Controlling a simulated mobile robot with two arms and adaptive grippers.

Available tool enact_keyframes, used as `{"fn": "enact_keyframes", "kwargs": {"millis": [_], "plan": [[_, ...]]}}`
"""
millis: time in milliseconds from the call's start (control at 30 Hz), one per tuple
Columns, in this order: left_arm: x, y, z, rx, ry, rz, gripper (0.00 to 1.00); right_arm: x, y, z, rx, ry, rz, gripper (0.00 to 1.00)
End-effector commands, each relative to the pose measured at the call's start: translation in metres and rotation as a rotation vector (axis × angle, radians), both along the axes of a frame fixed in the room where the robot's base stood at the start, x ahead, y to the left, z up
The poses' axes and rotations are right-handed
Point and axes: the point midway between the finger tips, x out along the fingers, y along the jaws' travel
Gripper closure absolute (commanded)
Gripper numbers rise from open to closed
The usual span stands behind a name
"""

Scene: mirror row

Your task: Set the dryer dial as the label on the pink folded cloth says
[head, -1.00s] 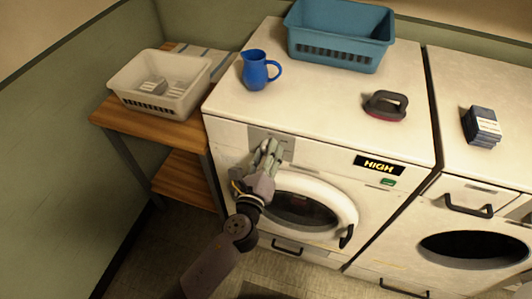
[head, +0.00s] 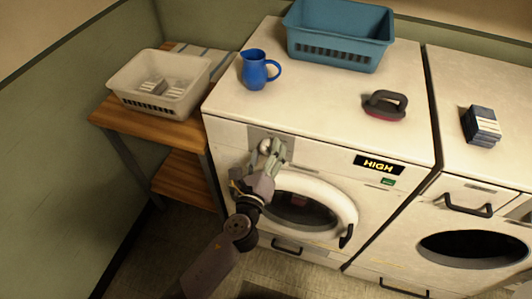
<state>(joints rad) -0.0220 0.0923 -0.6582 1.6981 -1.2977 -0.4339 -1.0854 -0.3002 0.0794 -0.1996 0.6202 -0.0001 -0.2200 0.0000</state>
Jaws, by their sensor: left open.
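The dryer (head: 230,139) is the white machine on the left, with a round glass door. A silver dial (head: 265,146) sits on a grey plate at the upper left of its front. A lit display (head: 379,164) to the right reads HIGH. My left gripper (head: 273,152) is open at the dial, its fingers partly covering it; I cannot tell if they touch it. No pink folded cloth can be made out for sure. A small pinkish patch (head: 300,202) shows in the dark door glass, too small to identify. My right gripper is out of view.
On the dryer top are a blue jug (head: 254,71), a teal basket (head: 340,38) and a dark brush-like thing (head: 385,105). A dark blue stack with a white label (head: 484,129) lies on the right machine. A pale basket (head: 190,98) stands on the wooden shelf.

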Motion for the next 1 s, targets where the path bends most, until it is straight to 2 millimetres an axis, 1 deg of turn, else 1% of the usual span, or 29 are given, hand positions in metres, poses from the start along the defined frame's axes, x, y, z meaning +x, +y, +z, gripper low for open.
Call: {"fn": "enact_keyframes", "kwargs": {"millis": [67, 133, 233, 367, 500, 600, 700, 833, 1000], "plan": [[-0.001, 0.0, 0.0, 0.0, 0.0, 0.0, 0.4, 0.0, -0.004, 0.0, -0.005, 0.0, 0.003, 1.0], [-0.004, 0.001, -0.001, 0.0, 0.001, 0.0, 0.4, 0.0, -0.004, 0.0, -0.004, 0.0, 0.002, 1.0], [-0.016, 0.004, -0.001, 0.0, 0.002, -0.001, 0.4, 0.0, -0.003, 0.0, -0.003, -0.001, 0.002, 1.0], [-0.042, 0.01, 0.0, 0.001, 0.004, -0.002, 0.4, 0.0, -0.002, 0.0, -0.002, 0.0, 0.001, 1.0], [-0.072, 0.017, 0.001, 0.001, 0.004, -0.001, 0.4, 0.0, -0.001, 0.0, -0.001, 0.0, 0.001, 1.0], [-0.09, 0.022, 0.003, 0.001, 0.003, 0.0, 0.4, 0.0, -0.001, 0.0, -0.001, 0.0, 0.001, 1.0], [-0.104, 0.026, 0.003, 0.001, 0.002, -0.001, 0.4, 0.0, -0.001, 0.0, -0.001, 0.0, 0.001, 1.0], [-0.114, 0.028, 0.004, 0.0, 0.001, -0.001, 0.4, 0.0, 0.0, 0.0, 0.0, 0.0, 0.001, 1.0], [-0.117, 0.029, 0.005, -0.001, 0.0, 0.0, 0.4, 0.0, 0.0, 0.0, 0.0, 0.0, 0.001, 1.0]]}}
